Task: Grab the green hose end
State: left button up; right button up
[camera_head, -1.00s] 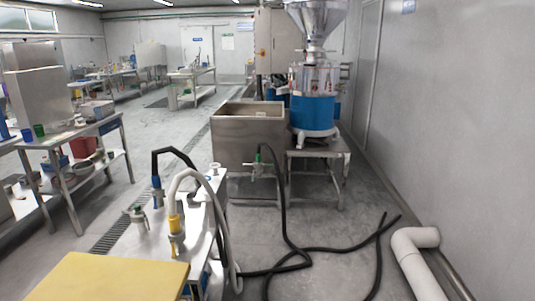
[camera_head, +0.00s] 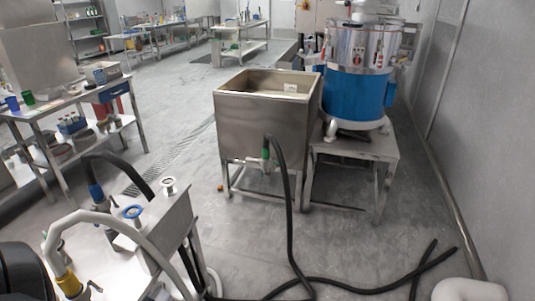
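The green hose end (camera_head: 265,154) is on the front of the steel tank (camera_head: 262,122), at a metal outlet low on its wall. A black hose (camera_head: 289,220) arches up from it and then drops to the floor. The hose end appears attached to the outlet. No gripper fingers show in the head view. A dark rounded shape at the lower left edge may be part of my own body.
A steel cart (camera_head: 164,234) with a blue-ended black hose and a yellow-ended white hose (camera_head: 95,222) stands at lower left. The blue grinder (camera_head: 355,94) stands on a steel stand (camera_head: 382,150) to the right.

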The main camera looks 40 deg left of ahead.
aim_at(265, 152)
jog(key=u, duration=1)
jog(key=i, duration=3.25)
jog(key=u, duration=2.45)
jog(key=i, duration=0.2)
jog(key=z, duration=2.75)
